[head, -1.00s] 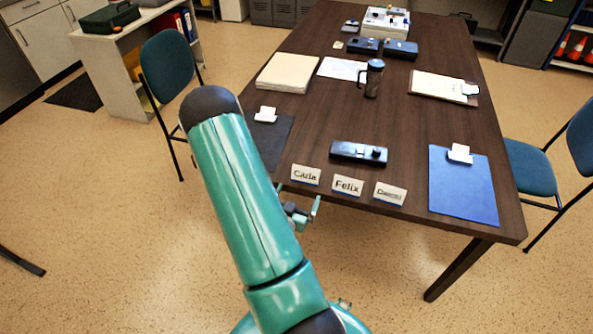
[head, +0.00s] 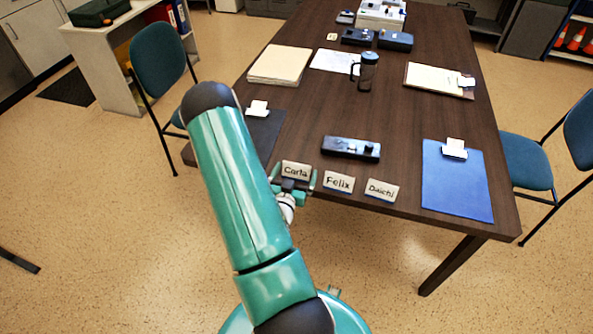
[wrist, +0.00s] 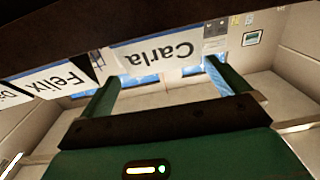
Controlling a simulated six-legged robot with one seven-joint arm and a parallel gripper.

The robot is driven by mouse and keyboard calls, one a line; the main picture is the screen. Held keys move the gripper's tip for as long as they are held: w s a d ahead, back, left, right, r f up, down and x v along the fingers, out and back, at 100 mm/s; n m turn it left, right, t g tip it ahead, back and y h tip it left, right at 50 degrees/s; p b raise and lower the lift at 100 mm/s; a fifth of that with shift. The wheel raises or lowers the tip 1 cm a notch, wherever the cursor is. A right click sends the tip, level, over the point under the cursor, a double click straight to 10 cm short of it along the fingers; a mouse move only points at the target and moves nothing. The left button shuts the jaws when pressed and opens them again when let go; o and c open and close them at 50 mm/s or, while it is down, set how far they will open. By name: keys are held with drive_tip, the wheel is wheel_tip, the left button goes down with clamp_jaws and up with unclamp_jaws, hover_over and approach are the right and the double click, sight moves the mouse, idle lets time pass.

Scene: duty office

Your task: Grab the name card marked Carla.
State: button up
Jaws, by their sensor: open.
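The Carla name card (head: 296,169) is white and stands upright near the front edge of the dark table (head: 400,130). In the wrist view the Carla card (wrist: 157,55) shows upside down. My gripper (head: 293,178) is open and empty, right in front of this card. In the wrist view, its fingers (wrist: 162,75) point at the card, one near each end. I cannot tell whether the fingertips reach past the card's face.
The Felix card (head: 338,182) stands close to the right of the Carla card, with the Daichi card (head: 381,190) beyond. A black device (head: 350,149) lies behind them.

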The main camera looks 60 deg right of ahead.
sight(297, 165)
drive_tip(key=d, duration=0.1)
drive_tip(key=w+d, duration=0.1)
drive_tip(key=d, duration=0.3)
drive_tip(key=shift+w+d+r, duration=0.15)
drive_tip(key=shift+w+d, duration=0.1)
drive_tip(key=c, duration=0.8)
